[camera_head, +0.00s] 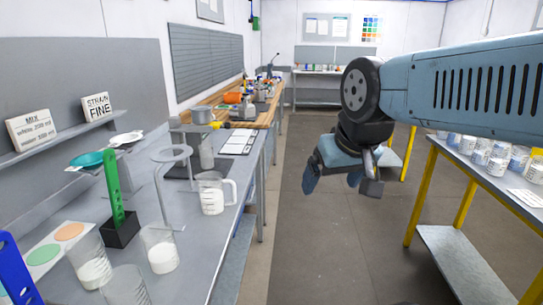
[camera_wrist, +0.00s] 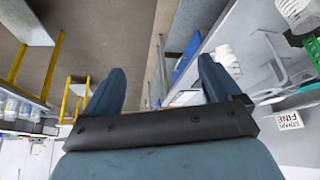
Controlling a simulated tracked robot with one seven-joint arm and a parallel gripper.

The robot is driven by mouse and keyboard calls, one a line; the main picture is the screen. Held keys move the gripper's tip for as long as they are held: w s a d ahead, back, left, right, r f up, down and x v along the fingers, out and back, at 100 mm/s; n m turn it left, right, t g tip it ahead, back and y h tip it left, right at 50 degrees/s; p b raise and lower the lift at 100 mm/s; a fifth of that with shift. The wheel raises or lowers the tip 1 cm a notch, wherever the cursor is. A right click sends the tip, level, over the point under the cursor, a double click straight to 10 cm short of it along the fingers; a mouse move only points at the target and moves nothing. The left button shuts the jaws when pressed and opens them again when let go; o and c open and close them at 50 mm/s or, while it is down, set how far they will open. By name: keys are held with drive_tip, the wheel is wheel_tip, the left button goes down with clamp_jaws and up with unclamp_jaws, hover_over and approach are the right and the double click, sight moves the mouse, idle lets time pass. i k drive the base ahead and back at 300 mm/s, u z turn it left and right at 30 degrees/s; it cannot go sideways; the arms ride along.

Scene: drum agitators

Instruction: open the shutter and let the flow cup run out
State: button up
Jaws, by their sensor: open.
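The flow cup appears to be the small grey cup (camera_head: 202,116) on a grey stand (camera_head: 184,128) on the left bench. A clear vessel (camera_head: 206,150) stands below it. I cannot make out the shutter at this size. My gripper (camera_head: 333,181) hangs over the aisle, to the right of the bench and well apart from the stand. Its two blue fingers point down and are spread, with nothing between them. In the wrist view the open fingers (camera_wrist: 162,85) show with floor and bench edge beyond.
A ring stand (camera_head: 170,154) and a jug (camera_head: 212,193) with white liquid stand in front of the cup stand. Beakers (camera_head: 160,250) and a green upright tool (camera_head: 113,188) are nearer. The aisle floor is clear.

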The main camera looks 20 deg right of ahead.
sight(216, 124)
drive_tip(key=u, duration=0.05)
drive_tip(key=k, duration=0.6)
drive_tip(key=z, duration=0.4)
drive_tip(key=i, duration=1.5)
drive_tip(key=u, duration=0.35)
